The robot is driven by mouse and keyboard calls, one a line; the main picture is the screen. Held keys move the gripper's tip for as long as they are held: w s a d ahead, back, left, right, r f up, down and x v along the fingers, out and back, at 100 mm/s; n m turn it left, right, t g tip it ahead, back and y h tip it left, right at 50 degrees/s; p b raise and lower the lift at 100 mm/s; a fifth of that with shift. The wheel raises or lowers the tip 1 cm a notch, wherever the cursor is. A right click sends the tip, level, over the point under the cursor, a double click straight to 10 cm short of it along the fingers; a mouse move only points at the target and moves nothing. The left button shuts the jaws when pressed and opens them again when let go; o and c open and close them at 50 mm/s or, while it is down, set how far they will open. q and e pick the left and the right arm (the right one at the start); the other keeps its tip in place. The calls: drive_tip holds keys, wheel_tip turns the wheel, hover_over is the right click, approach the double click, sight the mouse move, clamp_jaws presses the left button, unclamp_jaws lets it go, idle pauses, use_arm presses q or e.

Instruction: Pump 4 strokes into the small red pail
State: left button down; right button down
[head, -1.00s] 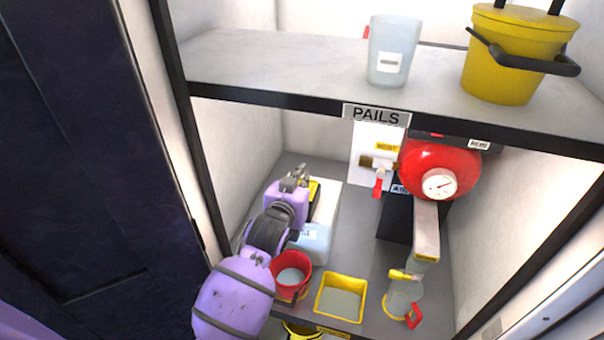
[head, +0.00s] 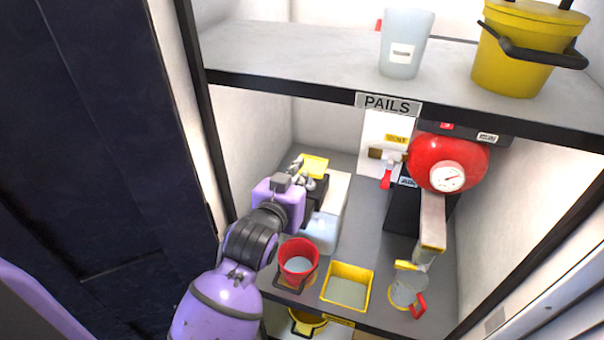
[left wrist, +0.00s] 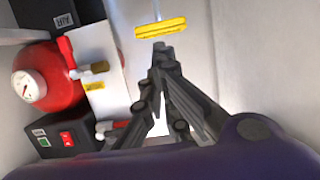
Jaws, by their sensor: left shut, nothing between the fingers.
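The small red pail (head: 299,264) stands upright near the shelf's front edge, with a pale grey inside. Behind it, partly hidden by my arm, is a pale translucent container (head: 322,231) with a black block (head: 318,187) near its top. A flat yellow handle (head: 314,166) shows above the block; the left wrist view shows it as a yellow bar (left wrist: 160,28) on a thin rod. My left gripper (head: 298,163) is shut and empty, close to the handle. In the left wrist view its fingertips (left wrist: 160,46) lie just below the bar; I cannot tell whether they touch. My right gripper is not in view.
A yellow square tub (head: 347,288) and a clear jug with a red handle (head: 408,290) stand right of the pail. A red tank with a gauge (head: 447,164) and a red-handled valve (head: 386,178) are behind. The upper shelf (head: 300,58) overhangs my gripper.

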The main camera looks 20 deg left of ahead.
use_arm(q)
drive_tip(key=shift+r, duration=0.1)
drive_tip(key=s+f+m+g, duration=0.1)
drive_tip(key=s+f, duration=0.4)
drive_tip(key=f, duration=0.4)
drive_tip(key=s+f+g, duration=0.1)
drive_tip(key=s+f, duration=0.4)
drive_tip(key=f, duration=0.5)
drive_tip(key=s+a+f+g, duration=0.1)
drive_tip(key=s+f+g, duration=0.1)
drive_tip(key=s+f, duration=0.5)
drive_tip(key=s+a+f+n+g, duration=0.1)
drive_tip(key=s+f, duration=0.6)
drive_tip(key=s, duration=0.7)
drive_tip(key=shift+a+f+g, duration=0.15)
drive_tip(key=shift+f+g, duration=0.15)
drive_tip(key=shift+g, duration=0.4)
